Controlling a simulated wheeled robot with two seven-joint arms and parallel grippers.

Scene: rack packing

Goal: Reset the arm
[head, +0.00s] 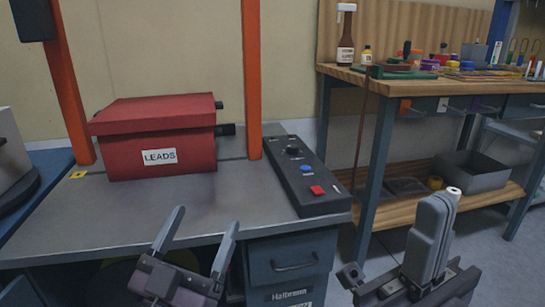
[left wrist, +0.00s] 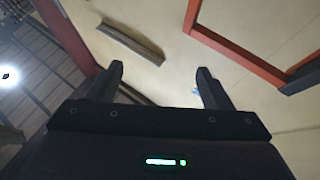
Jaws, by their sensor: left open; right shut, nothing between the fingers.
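My left gripper (head: 198,245) is in the lower middle of the head view, in front of the grey table's front edge. Its two fingers point up and stand apart, with nothing between them. The left wrist view also shows its open fingers (left wrist: 158,85) against a pale wall. My right gripper (head: 436,215) is at the lower right of the head view, in front of the wooden workbench. Its fingers are closed together and it holds nothing.
A red box labelled LEADS (head: 155,140) stands on the grey table (head: 130,205) between orange posts. A wooden workbench (head: 440,85) with bottles and small items stands at the right, a grey bin (head: 470,172) below.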

